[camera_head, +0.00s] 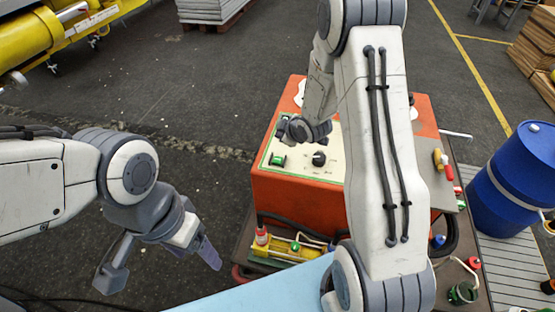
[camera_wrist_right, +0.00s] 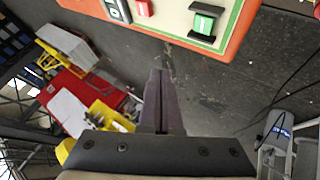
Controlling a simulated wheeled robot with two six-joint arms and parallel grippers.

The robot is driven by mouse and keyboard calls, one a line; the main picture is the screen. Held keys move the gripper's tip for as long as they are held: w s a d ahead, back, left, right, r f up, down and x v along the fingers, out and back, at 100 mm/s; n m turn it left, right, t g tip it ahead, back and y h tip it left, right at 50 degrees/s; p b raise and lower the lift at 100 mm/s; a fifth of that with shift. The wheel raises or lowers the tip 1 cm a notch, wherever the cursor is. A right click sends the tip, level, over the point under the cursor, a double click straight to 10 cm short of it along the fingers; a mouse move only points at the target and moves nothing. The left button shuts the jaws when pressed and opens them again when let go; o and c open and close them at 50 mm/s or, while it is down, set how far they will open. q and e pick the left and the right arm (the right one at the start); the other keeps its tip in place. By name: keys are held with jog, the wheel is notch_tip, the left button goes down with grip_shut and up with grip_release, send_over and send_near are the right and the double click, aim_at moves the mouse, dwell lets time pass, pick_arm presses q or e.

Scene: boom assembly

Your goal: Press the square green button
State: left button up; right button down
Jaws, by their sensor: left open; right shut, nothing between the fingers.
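The square green button (camera_wrist_right: 204,24) sits between black guards near the corner of a cream control panel (camera_wrist_right: 172,14) in the right wrist view. In the head view, a green button (camera_head: 277,160) shows at the panel's near left corner. My right gripper (camera_wrist_right: 159,72) is shut and empty, its fingertips to the left of and below the green button in the wrist view, apart from it in the picture. In the head view its wrist hangs over the panel's left side, and its fingers are hard to make out. My left gripper (camera_head: 160,268) is open and empty, left of the box.
The panel tops an orange box (camera_head: 297,203). It also bears a black knob (camera_head: 319,158) and a red button (camera_wrist_right: 143,8). A blue barrel (camera_head: 512,180) stands at the right. A yellow machine (camera_head: 35,40) stands at the far left. Open floor lies left of the box.

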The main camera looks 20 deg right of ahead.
jog(key=b, duration=0.6)
send_over(280, 162)
notch_tip(280, 162, down, 8)
jog(key=shift+w+r, duration=0.1)
jog(key=shift+f+b, duration=0.45)
jog(key=shift+f, duration=0.05)
jog(key=shift+f, duration=0.1)
dwell(1.2)
jog(key=shift+f+b, duration=0.3)
jog(key=shift+b, duration=0.15)
jog(key=shift+f+b, duration=0.5)
jog(key=shift+f, duration=0.05)
dwell(0.5)
jog(key=shift+r, duration=0.1)
jog(key=shift+r+p, duration=0.7)
jog(key=shift+r, duration=0.15)
